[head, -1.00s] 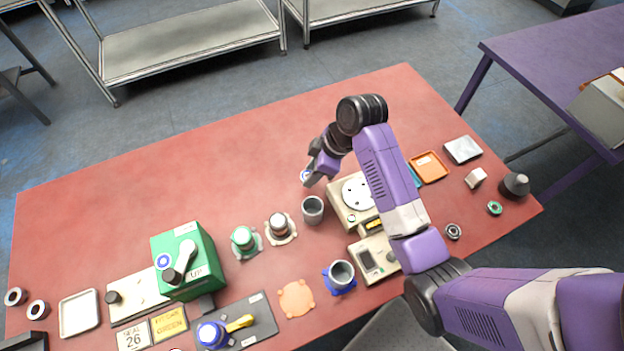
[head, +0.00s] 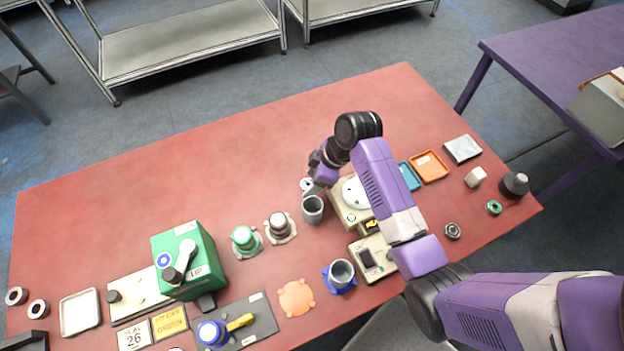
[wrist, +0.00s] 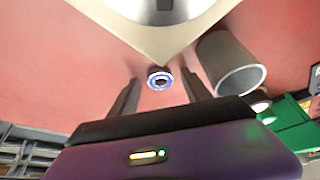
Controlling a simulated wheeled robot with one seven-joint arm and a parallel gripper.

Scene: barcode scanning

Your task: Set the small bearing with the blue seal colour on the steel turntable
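The small bearing with the blue seal (wrist: 160,78) shows as a blue and white ring in the wrist view, on the red table by a corner of the turntable's base. In the head view it is a small pale ring (head: 307,184), partly hidden by my gripper. My gripper (wrist: 160,80) is open, with a finger on each side of the bearing and visible gaps between. I cannot tell how far above it the fingertips are. The steel turntable (head: 354,192) is a round disc on a cream base, just right of my gripper; my arm partly covers it.
A grey cup (head: 313,209) stands close to the bearing, and also in the wrist view (wrist: 240,75). Orange (head: 429,166) and teal (head: 409,176) trays lie beyond my arm. A green box machine (head: 187,262) stands left. The table behind my gripper is clear.

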